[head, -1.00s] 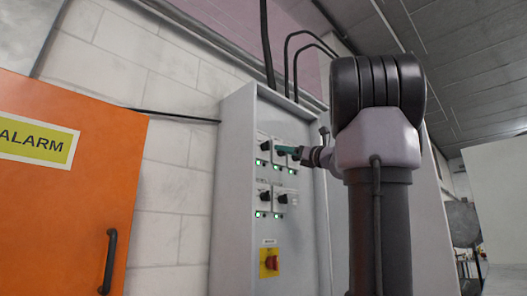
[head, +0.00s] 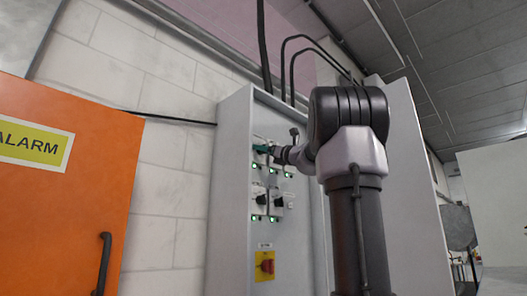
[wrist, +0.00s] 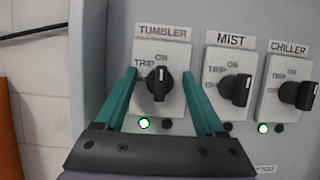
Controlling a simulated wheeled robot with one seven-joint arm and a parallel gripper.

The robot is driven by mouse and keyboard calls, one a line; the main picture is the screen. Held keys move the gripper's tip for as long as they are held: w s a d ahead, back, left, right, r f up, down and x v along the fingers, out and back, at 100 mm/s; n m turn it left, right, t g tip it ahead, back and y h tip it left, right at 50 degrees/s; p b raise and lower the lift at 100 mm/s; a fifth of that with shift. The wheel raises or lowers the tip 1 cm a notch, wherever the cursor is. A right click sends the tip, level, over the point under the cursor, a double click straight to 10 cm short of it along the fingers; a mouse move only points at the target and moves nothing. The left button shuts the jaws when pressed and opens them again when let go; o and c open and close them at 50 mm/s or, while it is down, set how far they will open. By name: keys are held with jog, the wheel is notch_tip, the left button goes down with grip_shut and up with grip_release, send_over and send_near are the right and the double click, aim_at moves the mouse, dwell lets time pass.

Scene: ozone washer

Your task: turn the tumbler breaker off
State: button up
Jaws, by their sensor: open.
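The tumbler breaker (wrist: 158,84) is a black rotary knob on a white plate, under the label TUMBLER in the wrist view. Its white mark points up toward ON. The lit green lamp (wrist: 144,123) is below it to the left; a dark lamp is beside that. My gripper (wrist: 159,74) is open, with one teal finger on each side of the knob. I cannot tell whether the fingers touch it. In the head view my gripper (head: 262,149) is at the upper left of the switch panel and partly hides the breaker.
The MIST knob (wrist: 235,90) and CHILLER knob (wrist: 297,94) are close on the right. Below, the grey cabinet (head: 232,190) carries more knobs and a red-and-yellow main switch (head: 265,266). An orange alarm door (head: 65,210) stands at left.

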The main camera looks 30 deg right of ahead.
grip_shut()
jog(key=shift+n+y, duration=0.3)
jog(key=shift+n, duration=0.3)
jog(key=n+g+y, duration=0.1)
jog(key=n, duration=0.2)
jog(key=n+g+y, duration=0.1)
jog(key=n, duration=0.1)
jog(key=shift+d+n+y, duration=0.1)
jog(key=shift+n+y, duration=0.2)
jog(key=shift+n, duration=0.1)
jog(key=n+g, duration=0.1)
jog(key=n, duration=0.2)
jog(key=n+g+y, duration=0.1)
jog(key=n, duration=0.2)
jog(key=shift+y, duration=0.3)
jog(key=n+g, duration=0.2)
jog(key=n, duration=0.3)
jog(key=shift+n+g, duration=0.9)
jog(key=shift+n, duration=1.2)
